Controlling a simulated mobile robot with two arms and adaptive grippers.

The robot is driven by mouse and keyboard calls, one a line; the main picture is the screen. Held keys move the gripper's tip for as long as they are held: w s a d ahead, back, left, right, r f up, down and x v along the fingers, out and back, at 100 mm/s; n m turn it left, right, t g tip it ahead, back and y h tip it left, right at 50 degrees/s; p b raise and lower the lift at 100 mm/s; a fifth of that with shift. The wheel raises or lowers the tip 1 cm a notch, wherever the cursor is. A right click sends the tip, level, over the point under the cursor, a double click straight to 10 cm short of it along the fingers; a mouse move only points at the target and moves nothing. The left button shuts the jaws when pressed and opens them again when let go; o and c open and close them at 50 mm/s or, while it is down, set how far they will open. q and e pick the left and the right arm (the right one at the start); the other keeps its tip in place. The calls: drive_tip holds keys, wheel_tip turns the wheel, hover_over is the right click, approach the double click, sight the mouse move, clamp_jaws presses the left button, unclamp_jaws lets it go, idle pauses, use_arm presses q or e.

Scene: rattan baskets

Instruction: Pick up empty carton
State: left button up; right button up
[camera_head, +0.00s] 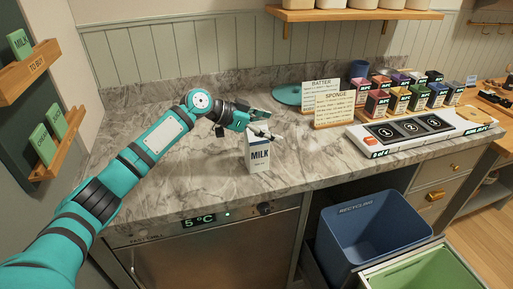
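A white milk carton (259,158) with dark "MILK" lettering stands upright on the marble counter, near its front edge. My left gripper (265,124) is at the carton's top, reaching in from the left. Its fingers look spread, one across the front of the carton's top and one farther back. They hide part of the top, and I cannot tell whether they touch it. My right gripper is not in view.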

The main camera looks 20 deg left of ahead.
use_arm(q)
drive_tip(key=c, duration=1.4)
drive_tip(key=shift+o, duration=0.2)
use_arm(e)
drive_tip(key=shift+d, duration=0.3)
